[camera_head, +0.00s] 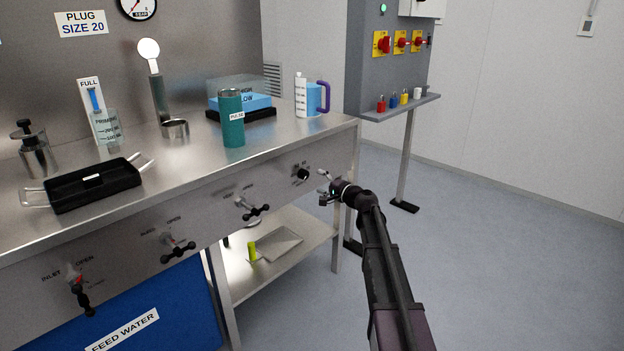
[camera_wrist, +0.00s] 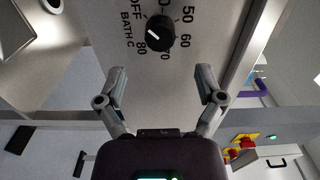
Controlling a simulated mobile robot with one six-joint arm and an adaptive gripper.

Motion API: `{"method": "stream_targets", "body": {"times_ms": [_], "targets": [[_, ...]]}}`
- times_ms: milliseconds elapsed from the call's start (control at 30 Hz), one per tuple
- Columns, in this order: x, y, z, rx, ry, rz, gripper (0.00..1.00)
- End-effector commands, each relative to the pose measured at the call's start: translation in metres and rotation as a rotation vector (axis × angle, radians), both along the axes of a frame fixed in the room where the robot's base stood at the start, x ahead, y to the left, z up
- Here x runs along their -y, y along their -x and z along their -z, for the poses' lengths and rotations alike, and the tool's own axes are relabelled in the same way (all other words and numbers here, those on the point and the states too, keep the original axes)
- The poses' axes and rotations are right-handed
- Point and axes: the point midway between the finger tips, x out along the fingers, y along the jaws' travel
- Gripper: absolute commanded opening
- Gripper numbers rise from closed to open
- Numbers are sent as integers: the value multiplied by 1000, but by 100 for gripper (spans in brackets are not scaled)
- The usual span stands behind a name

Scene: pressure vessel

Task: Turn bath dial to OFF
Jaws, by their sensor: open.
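The bath dial (camera_head: 302,174) is a round black knob at the right end of the steel bench's front panel. In the wrist view the dial (camera_wrist: 162,41) has a short white mark on its left part. Printed around it are OFF, BATH C and numbers including 50, 60, 70 and 80. The mark lies on the side of the BATH C label; I cannot tell the exact setting. My gripper (camera_head: 324,187) is just right of the dial in the head view. In the wrist view my gripper (camera_wrist: 161,82) is open and empty, its fingers apart and short of the dial.
Valve handles (camera_head: 252,209) sit left along the panel. A lower shelf (camera_head: 285,240) lies under the bench. A teal PULSE-like labelled cylinder (camera_head: 232,128) and a jug (camera_head: 312,99) stand on top. A grey cabinet (camera_head: 385,70) with padlocks stands behind. Floor to the right is clear.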

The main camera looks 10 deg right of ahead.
Motion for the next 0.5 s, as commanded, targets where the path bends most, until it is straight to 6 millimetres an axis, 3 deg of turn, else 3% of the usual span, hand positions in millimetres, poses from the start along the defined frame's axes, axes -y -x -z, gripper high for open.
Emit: {"method": "stream_targets", "body": {"times_ms": [200,500], "targets": [[19,28,0,0,0,1,87],[29,41,0,0,0,0,87]]}}
